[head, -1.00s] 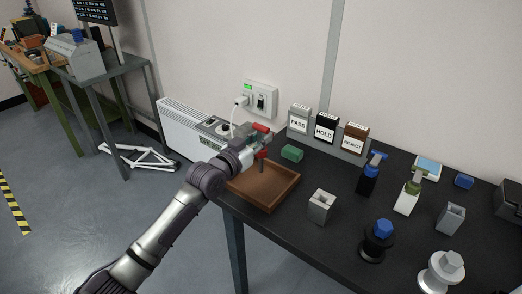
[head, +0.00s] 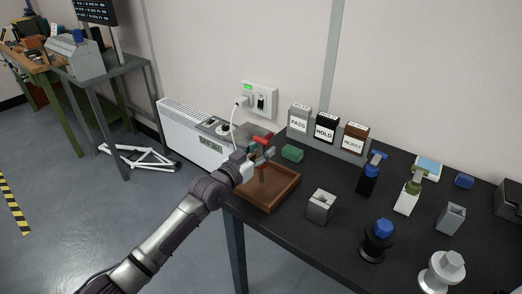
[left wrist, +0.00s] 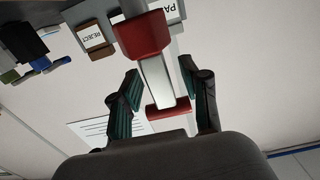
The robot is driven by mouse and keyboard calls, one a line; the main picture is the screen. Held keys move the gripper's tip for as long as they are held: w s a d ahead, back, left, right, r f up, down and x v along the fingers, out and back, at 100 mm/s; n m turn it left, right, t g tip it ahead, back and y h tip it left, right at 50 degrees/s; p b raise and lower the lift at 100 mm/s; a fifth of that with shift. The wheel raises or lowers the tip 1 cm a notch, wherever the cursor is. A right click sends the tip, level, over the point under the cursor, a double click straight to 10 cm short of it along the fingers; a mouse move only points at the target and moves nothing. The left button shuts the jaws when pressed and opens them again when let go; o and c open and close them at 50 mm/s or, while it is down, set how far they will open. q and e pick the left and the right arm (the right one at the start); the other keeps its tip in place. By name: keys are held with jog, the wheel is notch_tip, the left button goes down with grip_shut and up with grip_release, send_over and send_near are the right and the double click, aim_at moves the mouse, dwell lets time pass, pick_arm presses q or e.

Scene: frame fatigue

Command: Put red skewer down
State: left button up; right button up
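The red skewer (head: 262,139) has red end parts and a pale grey shaft. In the head view it is over the brown wooden tray (head: 283,193) at the left end of the black table. My left gripper (head: 264,154) is at the skewer, above the tray. In the left wrist view the skewer (left wrist: 157,79) lies between the two fingers of my left gripper (left wrist: 164,98). The fingers stand apart, with visible gaps on both sides of it. Whether its lower end touches the tray is hidden. My right gripper is not in view.
Behind the tray are a green block (head: 292,153) and PASS, HOLD and REJECT boxes (head: 326,128). A grey square holder (head: 321,206) stands right of the tray. Blue-topped and green-topped tools and a black post (head: 376,243) stand farther right.

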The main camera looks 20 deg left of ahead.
pick_arm(q)
jog(key=shift+r, duration=0.1)
jog(key=shift+s+a, duration=0.1)
jog(key=shift+s, duration=0.1)
jog(key=v, duration=1.1)
jog(key=shift+s, duration=0.3)
jog(key=shift+r, duration=0.15)
